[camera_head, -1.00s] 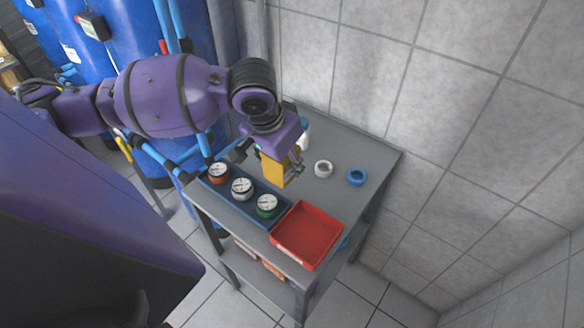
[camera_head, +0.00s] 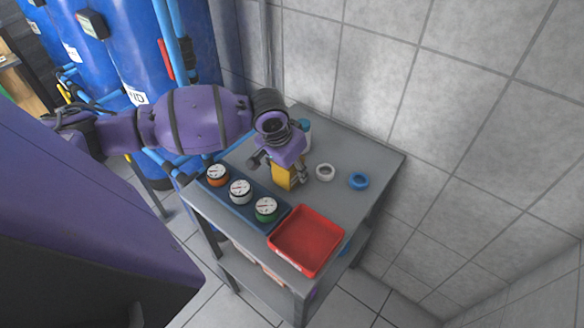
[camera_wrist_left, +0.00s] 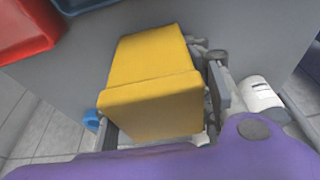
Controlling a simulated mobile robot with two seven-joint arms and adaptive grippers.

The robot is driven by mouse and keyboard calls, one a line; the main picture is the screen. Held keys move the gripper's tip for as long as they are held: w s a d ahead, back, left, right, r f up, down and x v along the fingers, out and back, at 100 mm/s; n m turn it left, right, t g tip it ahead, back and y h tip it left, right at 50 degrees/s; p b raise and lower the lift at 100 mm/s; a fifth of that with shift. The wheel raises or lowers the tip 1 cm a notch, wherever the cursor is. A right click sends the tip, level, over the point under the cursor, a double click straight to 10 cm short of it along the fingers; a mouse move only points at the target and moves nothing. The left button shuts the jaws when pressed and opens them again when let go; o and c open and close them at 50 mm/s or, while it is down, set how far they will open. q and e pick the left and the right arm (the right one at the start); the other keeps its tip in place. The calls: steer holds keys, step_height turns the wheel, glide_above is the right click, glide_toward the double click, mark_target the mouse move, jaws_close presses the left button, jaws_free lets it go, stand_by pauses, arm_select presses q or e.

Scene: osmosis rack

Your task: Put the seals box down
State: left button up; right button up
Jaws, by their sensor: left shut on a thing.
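The seals box is a yellow box (camera_head: 284,178), seen in the head view over the grey table behind the row of gauges. My left gripper (camera_head: 279,168) comes down from above and is shut on it. The box also fills the middle of the left wrist view (camera_wrist_left: 152,85), with a gripper finger along its right side. It looks upright and very close to the tabletop; I cannot tell whether its bottom touches. My right gripper is not in view.
On the grey table (camera_head: 343,200) are a red tray (camera_head: 306,240), a blue tray (camera_head: 240,203) with three gauges, a white ring (camera_head: 325,172) and a blue ring (camera_head: 358,181). A white bottle (camera_head: 304,132) stands behind the gripper. A tiled wall is behind the table.

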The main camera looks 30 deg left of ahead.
arm_select(q)
steer(key=shift+f, duration=0.45)
steer(key=o, duration=1.2)
steer(key=shift+f, duration=0.1)
steer(key=shift+o, duration=0.3)
